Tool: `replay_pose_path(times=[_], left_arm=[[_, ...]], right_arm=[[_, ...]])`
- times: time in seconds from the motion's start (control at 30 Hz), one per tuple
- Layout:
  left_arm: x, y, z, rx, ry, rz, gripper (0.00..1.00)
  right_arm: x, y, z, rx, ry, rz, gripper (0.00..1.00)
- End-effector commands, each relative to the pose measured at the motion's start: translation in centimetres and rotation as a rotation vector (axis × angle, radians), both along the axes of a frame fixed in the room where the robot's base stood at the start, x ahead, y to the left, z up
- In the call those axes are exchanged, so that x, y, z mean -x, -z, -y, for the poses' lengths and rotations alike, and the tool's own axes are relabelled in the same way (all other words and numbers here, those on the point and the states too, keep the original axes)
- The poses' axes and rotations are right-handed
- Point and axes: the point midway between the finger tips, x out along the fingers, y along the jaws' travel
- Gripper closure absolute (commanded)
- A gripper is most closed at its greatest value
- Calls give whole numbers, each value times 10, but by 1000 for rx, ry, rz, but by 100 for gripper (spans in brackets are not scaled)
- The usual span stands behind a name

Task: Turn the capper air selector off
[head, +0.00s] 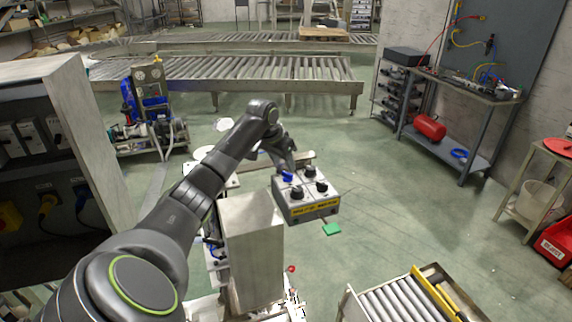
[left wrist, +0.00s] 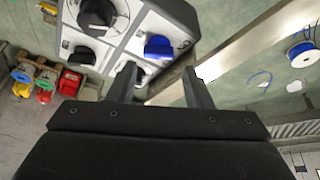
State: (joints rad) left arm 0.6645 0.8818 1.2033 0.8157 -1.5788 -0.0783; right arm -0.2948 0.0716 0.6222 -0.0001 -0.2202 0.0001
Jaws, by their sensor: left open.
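A grey control box (head: 310,208) with a white top panel, several knobs and a yellow label strip stands on the machine in the middle of the head view. One knob is blue (head: 287,177), at the box's far left corner; the others, such as this black knob (head: 297,193), are black. The labels are too small to read, so I cannot tell which one is the capper air selector. My left gripper (head: 287,168) is at the blue knob. In the left wrist view, the open fingers (left wrist: 158,70) point toward the blue knob (left wrist: 158,46), with nothing visibly gripped.
A metal cabinet post (head: 252,245) rises just left of the box. A roller conveyor (head: 405,300) with a yellow bar is at the front right. An open electrical cabinet (head: 75,130) stands at the left. The green floor (head: 400,215) right of the box is clear.

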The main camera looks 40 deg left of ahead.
Motion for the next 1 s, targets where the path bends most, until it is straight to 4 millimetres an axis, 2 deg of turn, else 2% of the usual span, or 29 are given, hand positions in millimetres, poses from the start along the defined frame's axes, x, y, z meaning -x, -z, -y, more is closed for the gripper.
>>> replay_pose_path(times=[0.1, 0.3, 0.67, 0.9, 0.93, 1.0], left_arm=[[-8, 18, 1, 2, 0, -3, 55], [-15, 36, 0, 1, -1, -1, 55], [-17, 41, 0, 0, 1, 0, 55], [-17, 41, 0, 0, 1, 0, 83], [-17, 41, 0, 0, 0, 0, 86], [-17, 41, 0, 0, 1, 0, 86]], right_arm=[[-6, -10, -3, -4, 0, 10, 64], [0, -15, 4, 4, -2, 1, 64], [9, -15, 7, 9, 0, -11, 64], [8, -15, 7, 9, 0, -11, 64], [8, -15, 7, 9, 0, -11, 64], [7, -15, 7, 9, -1, -11, 64]])
